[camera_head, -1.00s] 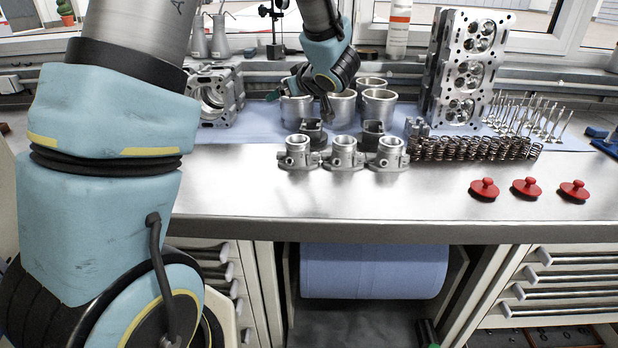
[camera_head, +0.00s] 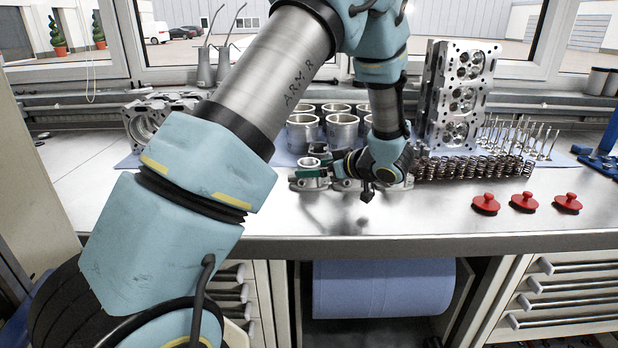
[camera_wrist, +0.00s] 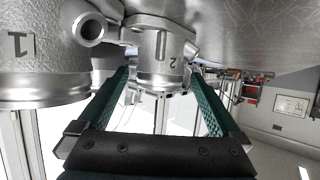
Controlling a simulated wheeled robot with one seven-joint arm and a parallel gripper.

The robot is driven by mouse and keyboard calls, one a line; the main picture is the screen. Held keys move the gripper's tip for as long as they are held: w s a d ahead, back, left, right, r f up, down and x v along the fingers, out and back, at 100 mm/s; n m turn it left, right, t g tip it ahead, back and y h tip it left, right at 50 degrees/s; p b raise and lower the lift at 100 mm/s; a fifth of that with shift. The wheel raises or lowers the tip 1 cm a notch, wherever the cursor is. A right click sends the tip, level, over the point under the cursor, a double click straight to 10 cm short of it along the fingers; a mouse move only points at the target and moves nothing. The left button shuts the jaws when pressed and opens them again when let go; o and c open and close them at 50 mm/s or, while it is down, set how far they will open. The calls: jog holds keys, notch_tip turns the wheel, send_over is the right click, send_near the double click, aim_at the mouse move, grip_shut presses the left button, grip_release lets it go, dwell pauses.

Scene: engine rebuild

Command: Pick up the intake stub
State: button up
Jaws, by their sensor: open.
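Silvery metal intake stubs stand in a row near the bench's front. The left one (camera_head: 312,176) is mostly visible in the head view; the others are partly hidden behind my arm and gripper. In the wrist view, a stub marked 2 (camera_wrist: 163,62) lies ahead, framed between the fingertips, and a larger-looking one marked 1 (camera_wrist: 42,55) is close at the left. My gripper (camera_head: 318,172) is open, low over the row and reaching leftward. Its green-padded fingers (camera_wrist: 162,78) show on both sides of the stub marked 2; I cannot tell whether they touch it.
Several cylinder liners (camera_head: 342,130) stand behind the row. A cylinder head (camera_head: 460,95), springs (camera_head: 475,168) and valves (camera_head: 520,137) are to the right. Red knobbed pieces (camera_head: 523,202) lie at the front right. The bench front (camera_head: 290,222) is clear.

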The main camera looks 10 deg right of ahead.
aim_at(297, 183)
jog(key=p+x, duration=0.1)
jog(key=x, duration=0.5)
jog(key=shift+w+a+p, duration=0.1)
jog(key=shift+p, duration=0.2)
jog(key=shift+c, duration=0.2)
grip_shut()
